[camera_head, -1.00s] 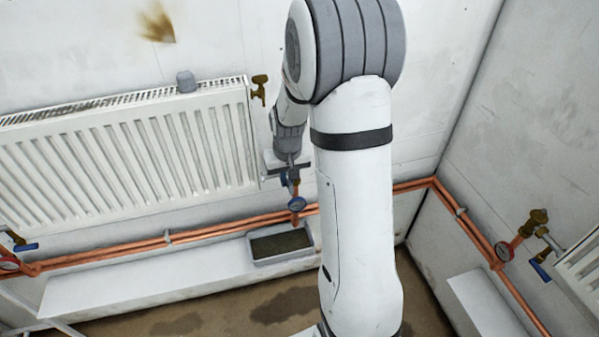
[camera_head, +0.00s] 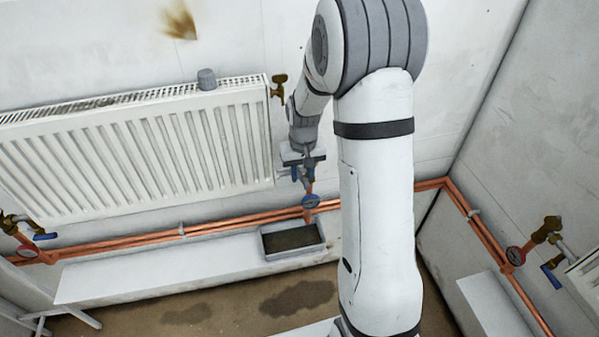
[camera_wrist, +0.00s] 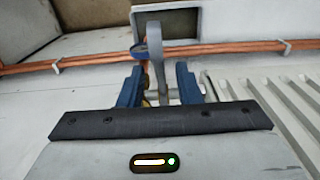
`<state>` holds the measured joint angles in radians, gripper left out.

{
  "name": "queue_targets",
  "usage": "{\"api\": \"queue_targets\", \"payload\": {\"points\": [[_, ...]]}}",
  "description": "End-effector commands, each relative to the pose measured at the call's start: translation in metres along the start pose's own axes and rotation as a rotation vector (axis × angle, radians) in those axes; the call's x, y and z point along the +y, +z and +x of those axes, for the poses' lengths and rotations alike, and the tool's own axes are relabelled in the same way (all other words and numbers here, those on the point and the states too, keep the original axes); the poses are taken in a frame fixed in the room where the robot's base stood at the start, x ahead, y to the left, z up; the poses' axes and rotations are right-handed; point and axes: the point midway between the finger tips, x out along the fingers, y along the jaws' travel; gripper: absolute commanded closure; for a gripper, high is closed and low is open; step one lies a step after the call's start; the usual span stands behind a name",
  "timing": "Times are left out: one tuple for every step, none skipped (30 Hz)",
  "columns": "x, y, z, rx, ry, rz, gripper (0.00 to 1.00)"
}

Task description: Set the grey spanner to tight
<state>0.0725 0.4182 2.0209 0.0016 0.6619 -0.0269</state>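My gripper (camera_wrist: 159,86) has two blue fingers that stand apart, with a gap between them. A grey, flat, upright bar, which looks like the grey spanner (camera_wrist: 156,62), shows between and beyond the fingertips in the wrist view. Visible space on both sides separates it from the fingers. Its lower part and the fitting behind it are partly hidden. In the head view my gripper (camera_head: 304,172) is at the right end of the white radiator, just above a blue-rimmed gauge (camera_head: 310,201). I cannot make out the spanner there.
The white radiator (camera_head: 140,155) is close on the left, with a brass valve (camera_head: 279,86) at its upper corner. Copper pipes (camera_head: 220,226) run along the wall below. A grey tray (camera_head: 292,254) sits on the white ledge (camera_head: 165,272). Another brass valve (camera_head: 545,230) is at far right.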

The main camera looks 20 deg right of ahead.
Motion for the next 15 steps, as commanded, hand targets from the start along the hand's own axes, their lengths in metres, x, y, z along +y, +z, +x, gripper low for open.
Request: {"api": "queue_targets", "payload": {"points": [[0.0, 0.0, 0.0, -0.001, 0.0, 0.0, 0.69], [0.0, 0.0, 0.0, -0.001, 0.0, -0.001, 0.69], [0.0, 0.0, 0.0, -0.001, 0.0, -0.001, 0.69], [0.0, 0.0, -0.001, -0.001, 0.0, -0.001, 0.69], [0.0, 0.0, -0.003, 0.0, 0.0, 0.0, 0.69], [0.0, 0.0, -0.006, 0.0, 0.0, 0.0, 0.69], [0.0, 0.0, -0.009, 0.002, 0.0, 0.0, 0.69], [0.0, -0.001, -0.013, 0.003, 0.0, 0.0, 0.69], [0.0, -0.001, -0.02, 0.003, 0.0, 0.0, 0.69], [0.0, -0.001, -0.025, 0.004, 0.0, 0.0, 0.69], [0.0, -0.001, -0.03, 0.004, 0.0, 0.0, 0.69], [0.0, -0.001, -0.038, 0.005, 0.0, 0.0, 0.69], [0.0, -0.001, -0.043, 0.003, 0.0, 0.0, 0.69], [0.0, -0.001, -0.048, 0.004, 0.0, 0.0, 0.69], [0.0, -0.001, -0.055, 0.004, 0.0, 0.0, 0.69]]}}
